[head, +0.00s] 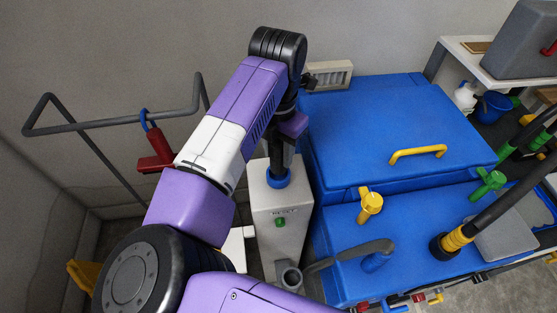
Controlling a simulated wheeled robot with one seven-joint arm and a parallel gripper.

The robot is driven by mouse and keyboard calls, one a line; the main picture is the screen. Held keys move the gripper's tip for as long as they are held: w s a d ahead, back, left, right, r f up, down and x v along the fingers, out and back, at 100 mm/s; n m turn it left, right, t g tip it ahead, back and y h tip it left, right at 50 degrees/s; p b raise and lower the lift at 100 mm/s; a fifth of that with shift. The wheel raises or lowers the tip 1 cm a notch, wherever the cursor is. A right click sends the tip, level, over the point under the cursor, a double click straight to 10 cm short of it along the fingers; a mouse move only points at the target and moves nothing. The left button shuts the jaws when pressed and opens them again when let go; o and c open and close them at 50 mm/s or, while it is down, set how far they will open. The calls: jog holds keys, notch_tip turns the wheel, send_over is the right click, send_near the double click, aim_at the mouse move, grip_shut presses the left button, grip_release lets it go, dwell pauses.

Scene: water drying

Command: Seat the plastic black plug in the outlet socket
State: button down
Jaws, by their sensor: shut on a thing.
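The outlet socket (330,75) is a pale panel with several openings, low on the back wall above the blue machine's rear left corner. My gripper (306,82) is at the panel's left end, mostly hidden behind my black wrist. It is shut on the plastic black plug, which I can hardly tell from the dark fingers at this size. The dark tip overlaps the panel's left edge in the picture. I cannot tell whether the plug touches the socket or sits in it.
A large blue machine (385,120) with a yellow handle (418,152) fills the right. A grey unit (280,225) with a blue-collared black hose stands below my wrist. A grey rail (115,122) with a red-handled tool (155,150) is at left.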

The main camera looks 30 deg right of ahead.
aim_at(278, 165)
jog(key=shift+f+p, duration=0.35)
jog(key=shift+f, duration=1.95)
jog(key=shift+f, duration=0.1)
jog(key=c, duration=0.9)
grip_release()
notch_tip(278, 165, up, 12)
jog(key=b, duration=0.2)
jog(key=shift+b, duration=0.4)
